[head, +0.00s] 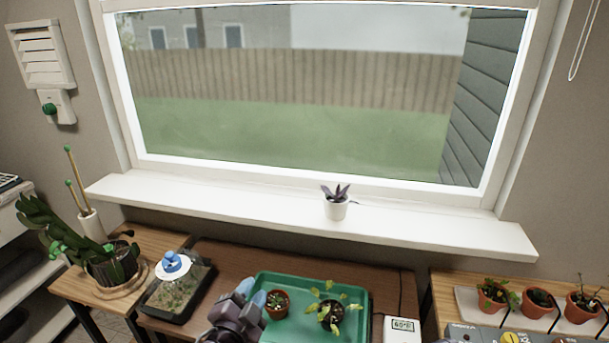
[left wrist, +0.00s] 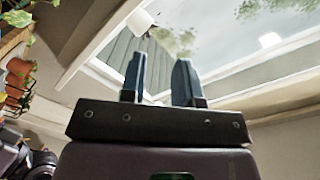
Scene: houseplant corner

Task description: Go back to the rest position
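My left gripper (head: 250,297) is at the bottom middle of the head view, in front of the left edge of the green tray (head: 297,279). In the left wrist view its two blue-grey fingers (left wrist: 159,80) stand apart with nothing between them, the window behind. My right gripper does not show in the head view, and I cannot make it out in the left wrist view.
The tray holds a small potted plant (head: 277,304) and a leafy one (head: 330,314). A seedling box (head: 180,296) with a blue-topped white object stands left. A white pot (head: 336,208) is on the sill (head: 250,207). Potted plants (head: 537,301) stand right.

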